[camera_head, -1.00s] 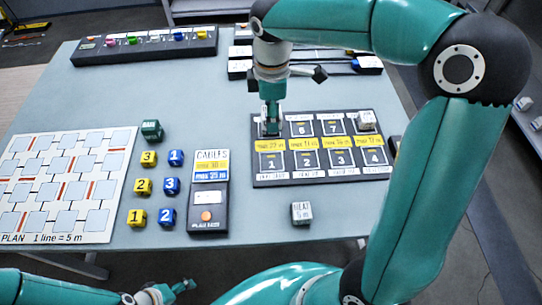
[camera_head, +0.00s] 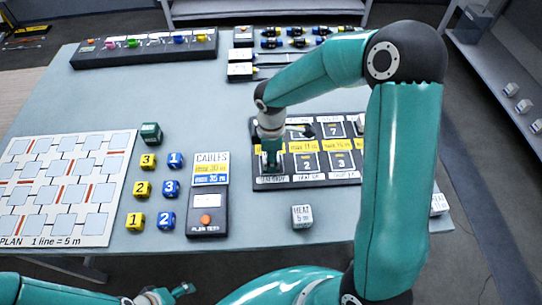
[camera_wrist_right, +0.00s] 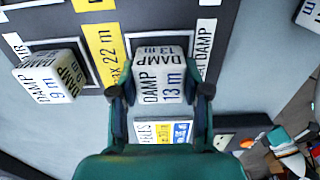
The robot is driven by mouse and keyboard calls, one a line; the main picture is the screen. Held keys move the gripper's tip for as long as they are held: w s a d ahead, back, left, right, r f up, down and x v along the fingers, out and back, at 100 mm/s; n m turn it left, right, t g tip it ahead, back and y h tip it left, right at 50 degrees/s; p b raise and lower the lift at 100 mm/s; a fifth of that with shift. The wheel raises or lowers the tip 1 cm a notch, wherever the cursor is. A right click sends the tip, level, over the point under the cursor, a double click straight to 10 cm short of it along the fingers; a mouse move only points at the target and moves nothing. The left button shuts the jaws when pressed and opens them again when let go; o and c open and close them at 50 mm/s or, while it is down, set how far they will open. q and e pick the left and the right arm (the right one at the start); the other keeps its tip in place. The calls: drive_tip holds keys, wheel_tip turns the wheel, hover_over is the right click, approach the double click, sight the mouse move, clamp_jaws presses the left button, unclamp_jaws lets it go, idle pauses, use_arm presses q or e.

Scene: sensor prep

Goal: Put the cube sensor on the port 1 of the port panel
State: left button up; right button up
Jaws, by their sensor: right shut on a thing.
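The port panel (camera_head: 256,127) is a dark board with yellow labels on the table. My right gripper (camera_wrist_right: 160,92) is shut on a white cube sensor marked DAMP 13 m (camera_wrist_right: 158,75). In the head view my right gripper (camera_head: 271,168) points down at the panel's near left corner, at port 1. In the wrist view the held cube covers much of a white-framed port; I cannot tell if it touches. A second cube marked DAMP 9 m (camera_wrist_right: 45,80) sits at the neighbouring port. My left gripper (camera_head: 182,290) is at the bottom edge, too small to judge.
A HEAT 5 m cube (camera_head: 302,216) stands in front of the panel. Another white cube (camera_head: 438,204) is at the right. The plan-test box (camera_head: 207,210), several numbered cubes and the plan sheet (camera_head: 105,238) lie left. My right arm hides the panel's right end.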

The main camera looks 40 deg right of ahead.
drive_tip(key=shift+f, duration=0.2)
drive_tip(key=o, duration=1.1)
drive_tip(key=shift+r, duration=0.1)
drive_tip(key=shift+o, duration=0.2)
drive_tip(key=shift+r, duration=0.1)
wheel_tip(320, 180, up, 12)
